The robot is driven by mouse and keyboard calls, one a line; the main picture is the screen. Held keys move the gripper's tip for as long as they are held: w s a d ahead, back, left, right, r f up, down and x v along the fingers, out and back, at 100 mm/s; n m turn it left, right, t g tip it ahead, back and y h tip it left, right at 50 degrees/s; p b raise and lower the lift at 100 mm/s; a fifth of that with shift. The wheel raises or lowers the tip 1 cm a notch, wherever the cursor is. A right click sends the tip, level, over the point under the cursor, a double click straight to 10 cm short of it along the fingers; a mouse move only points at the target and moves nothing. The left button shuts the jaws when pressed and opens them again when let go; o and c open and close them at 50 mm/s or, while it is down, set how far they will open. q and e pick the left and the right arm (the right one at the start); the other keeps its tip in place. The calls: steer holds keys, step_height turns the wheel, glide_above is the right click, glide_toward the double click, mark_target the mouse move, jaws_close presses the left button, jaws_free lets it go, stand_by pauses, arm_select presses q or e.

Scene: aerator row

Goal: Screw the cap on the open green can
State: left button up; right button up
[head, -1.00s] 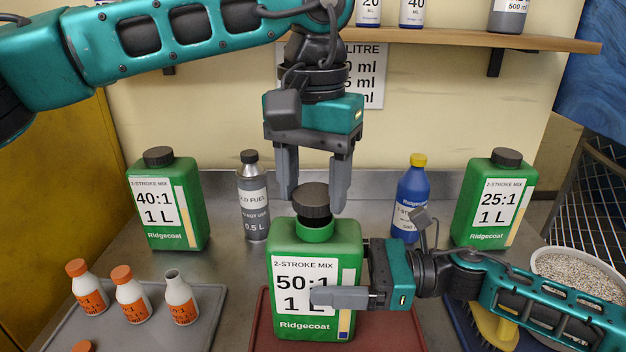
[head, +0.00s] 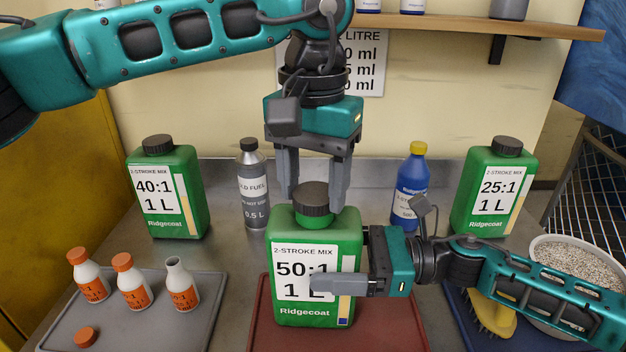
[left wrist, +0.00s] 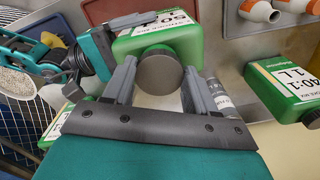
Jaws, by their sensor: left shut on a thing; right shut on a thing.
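The green 50:1 can (head: 342,250) stands upright on a red tray in the middle. A dark round cap (head: 314,197) is over its green neck (head: 314,219); I cannot tell whether it is threaded on. My left gripper (head: 314,192) points down from above and is shut on the cap. The left wrist view shows the cap (left wrist: 159,72) between the two fingers, over the can (left wrist: 185,40). My right gripper (head: 340,284) comes in from the right, low on the can, and is shut on its body, one finger across the label.
Capped green cans stand at left (head: 180,200) and right (head: 470,200). Behind are a grey bottle (head: 255,205) and a blue bottle (head: 412,185). A grey tray (head: 215,318) holds small white bottles and a loose orange cap (head: 86,337). A brush and a bowl (head: 600,243) are at right.

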arm_select(q)
steer(key=shift+f, duration=0.55)
arm_select(e)
jaws_close()
arm_select(q)
steer(key=m, duration=0.6)
steer(key=shift+w+a+m, duration=0.1)
steer(key=shift+m, duration=0.2)
steer(key=o, duration=1)
steer(key=shift+r, duration=2.25)
